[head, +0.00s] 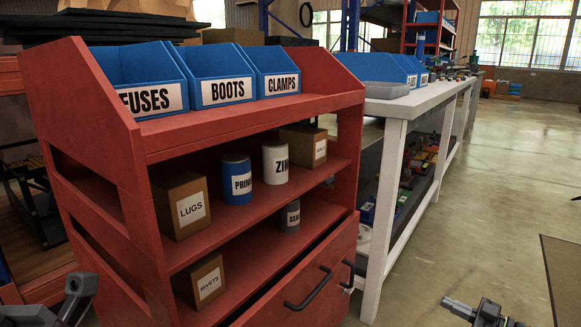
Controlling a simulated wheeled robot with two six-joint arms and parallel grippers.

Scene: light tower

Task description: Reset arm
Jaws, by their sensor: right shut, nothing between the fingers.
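My right gripper (458,305) shows at the bottom right, above the concrete floor. Its fingers are shut with nothing between them, and it touches nothing that I can see. Dark grey parts of my left arm show at the bottom left corner, in front of the red cart's (105,215) lower left side. The left fingers cannot be made out there. Most of both arms is cut off by the bottom edge of the picture.
Blue bins labelled FUSES (150,100), BOOTS (228,93) and CLAMPS (283,85) stand on the cart's top. Boxes and cans fill its shelves. A drawer (300,295) sits below. A white workbench (395,160) stands behind right. Open floor (470,215) lies at right.

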